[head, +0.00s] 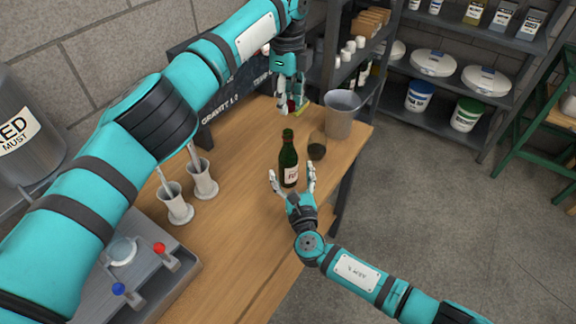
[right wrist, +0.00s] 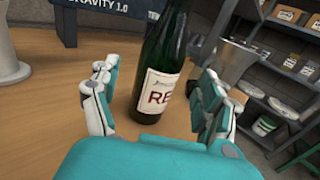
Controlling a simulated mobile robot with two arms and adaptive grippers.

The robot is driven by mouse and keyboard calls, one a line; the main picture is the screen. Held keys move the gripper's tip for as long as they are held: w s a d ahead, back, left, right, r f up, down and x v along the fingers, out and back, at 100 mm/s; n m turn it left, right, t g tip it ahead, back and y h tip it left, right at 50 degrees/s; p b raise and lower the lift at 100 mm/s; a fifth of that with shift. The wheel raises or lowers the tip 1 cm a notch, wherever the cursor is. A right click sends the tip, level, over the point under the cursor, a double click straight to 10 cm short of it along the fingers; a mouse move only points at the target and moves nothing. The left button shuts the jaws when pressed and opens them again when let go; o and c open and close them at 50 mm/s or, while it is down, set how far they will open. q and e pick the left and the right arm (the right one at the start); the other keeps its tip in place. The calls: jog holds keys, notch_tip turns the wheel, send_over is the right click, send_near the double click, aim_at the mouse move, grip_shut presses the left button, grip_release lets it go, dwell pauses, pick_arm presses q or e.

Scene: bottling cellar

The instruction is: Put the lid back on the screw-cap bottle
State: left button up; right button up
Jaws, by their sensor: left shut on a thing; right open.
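The dark green bottle (head: 288,160) with a white label stands upright on the wooden table in the head view. It also shows in the right wrist view (right wrist: 158,92), where its top is cut off. My right gripper (head: 291,175) is open, with a finger on either side of the bottle; I cannot tell whether they touch it. My left gripper (head: 289,108) is beyond the bottle, pointing down and shut on a small dark red thing, seemingly the lid (head: 291,104), mostly hidden by the fingers.
Two white cylinders (head: 202,178) (head: 176,204) stand on the left of the table. A dark sign board (head: 222,112) stands along the wall.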

aim_at(290, 169)
jog(key=w, duration=0.2)
jog(key=w+a, duration=0.1)
jog(key=w, duration=0.1)
jog(key=shift+w, duration=0.4)
grip_shut()
pick_arm(q)
jog(key=shift+f, duration=2.5)
